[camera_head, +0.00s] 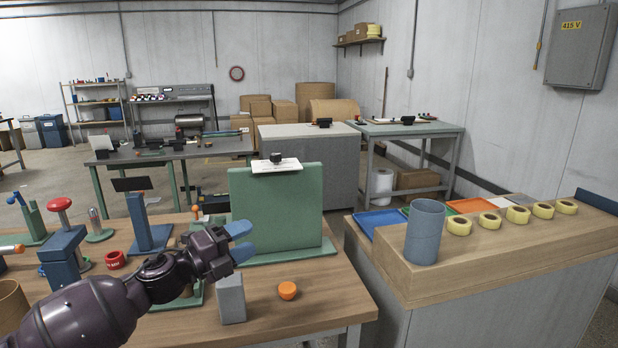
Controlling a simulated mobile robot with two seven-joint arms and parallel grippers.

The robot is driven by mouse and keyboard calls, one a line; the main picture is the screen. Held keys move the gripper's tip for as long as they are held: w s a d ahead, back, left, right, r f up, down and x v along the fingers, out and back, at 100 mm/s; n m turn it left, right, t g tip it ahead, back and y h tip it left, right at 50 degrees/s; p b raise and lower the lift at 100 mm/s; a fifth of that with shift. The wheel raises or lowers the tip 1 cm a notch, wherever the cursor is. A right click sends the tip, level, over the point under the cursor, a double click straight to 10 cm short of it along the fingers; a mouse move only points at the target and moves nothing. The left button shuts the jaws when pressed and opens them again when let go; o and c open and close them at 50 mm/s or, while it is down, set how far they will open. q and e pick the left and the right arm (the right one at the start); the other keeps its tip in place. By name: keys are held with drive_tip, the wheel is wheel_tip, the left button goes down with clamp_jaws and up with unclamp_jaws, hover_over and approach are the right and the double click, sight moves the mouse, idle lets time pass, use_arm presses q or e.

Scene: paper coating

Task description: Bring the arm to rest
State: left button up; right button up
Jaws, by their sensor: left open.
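My left arm comes in from the lower left over the wooden workbench (338,298). My left gripper (243,241) is open and empty, with blue fingertips pointing right. It is in front of the lower left part of a green upright board (290,205) that has a white sheet (277,166) clipped at its top. A grey block (231,298) stands on the bench below the gripper. An orange round piece (288,290) lies to the right of the block. My right gripper does not show.
A blue stand (148,236), a blue press with a red knob (60,204) and a red ring (115,260) are at left. The right counter (510,258) bears a blue-grey cylinder (425,232) and several yellow tape rolls (489,222). The bench's front right corner is clear.

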use_arm(q)
drive_tip(key=s+a+f+n+t+y, duration=0.2)
drive_tip(key=s+a+f+n+y, duration=0.3)
drive_tip(key=f+n, duration=0.5)
drive_tip(key=s+a+f+n+t+y, duration=0.2)
drive_tip(key=s+f+n+y, duration=0.4)
drive_tip(key=f+n, duration=0.4)
drive_tip(key=s+a+f+n+g+y, duration=0.1)
drive_tip(key=s+a+f+n, duration=0.1)
drive_tip(key=s+f, duration=0.3)
drive_tip(key=s+a+f+n+g+y, duration=0.2)
drive_tip(key=s+a+f+n, duration=0.1)
drive_tip(key=s, duration=0.8)
drive_tip(key=s+a+f+n+g+y, duration=0.1)
drive_tip(key=s+a+f+n, duration=0.1)
drive_tip(key=s+f+n, duration=0.2)
drive_tip(key=s+f, duration=0.3)
drive_tip(key=s, duration=0.2)
drive_tip(key=shift+a+f+g, duration=0.15)
drive_tip(key=shift+f+g, duration=0.05)
drive_tip(key=shift+g, duration=0.1)
